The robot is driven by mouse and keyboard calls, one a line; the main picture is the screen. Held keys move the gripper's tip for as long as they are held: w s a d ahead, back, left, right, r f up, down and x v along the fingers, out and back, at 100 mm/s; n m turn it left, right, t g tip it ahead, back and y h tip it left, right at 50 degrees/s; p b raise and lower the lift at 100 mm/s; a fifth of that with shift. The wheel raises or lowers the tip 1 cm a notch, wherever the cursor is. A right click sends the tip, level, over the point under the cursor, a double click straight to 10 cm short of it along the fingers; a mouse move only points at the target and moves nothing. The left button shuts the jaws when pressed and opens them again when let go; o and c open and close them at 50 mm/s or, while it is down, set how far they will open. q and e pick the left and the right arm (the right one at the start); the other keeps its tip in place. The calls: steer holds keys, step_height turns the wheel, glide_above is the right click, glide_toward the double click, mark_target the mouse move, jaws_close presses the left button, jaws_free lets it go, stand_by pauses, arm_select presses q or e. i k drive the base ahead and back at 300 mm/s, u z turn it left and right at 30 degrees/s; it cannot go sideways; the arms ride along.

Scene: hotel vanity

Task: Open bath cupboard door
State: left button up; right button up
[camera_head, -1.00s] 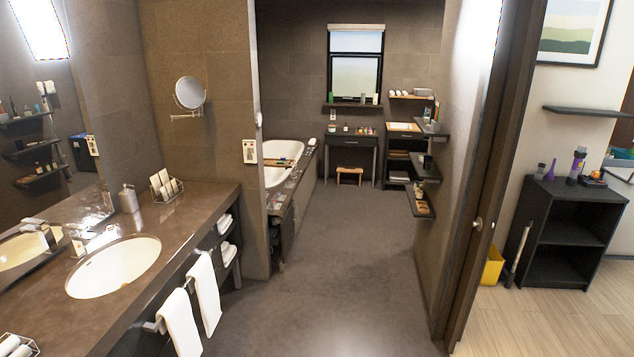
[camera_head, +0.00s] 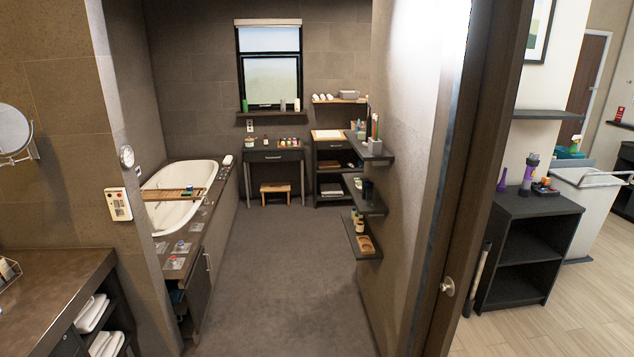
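The bathtub (camera_head: 182,192) stands in the back left of the bathroom, set in a dark surround. A cupboard door (camera_head: 199,290) with a vertical metal handle (camera_head: 208,262) shows at the near end of this surround, facing the walkway. A dark opening with small items lies just left of the door, so it may stand partly open; I cannot tell for sure. Neither of my grippers is in view.
The grey floor (camera_head: 280,270) ahead is clear. A vanity counter (camera_head: 50,285) with towels below stands at left. A wall with shelves (camera_head: 366,198) and a door frame (camera_head: 475,180) bound the right. A desk (camera_head: 275,160) and stool (camera_head: 276,190) stand at the back.

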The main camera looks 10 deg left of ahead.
mark_target(197, 288)
steer(key=i, duration=2)
steer(key=u, duration=0.8)
steer(key=i, duration=2)
steer(key=u, duration=1.15)
steer(key=i, duration=0.6)
steer(key=u, duration=0.15)
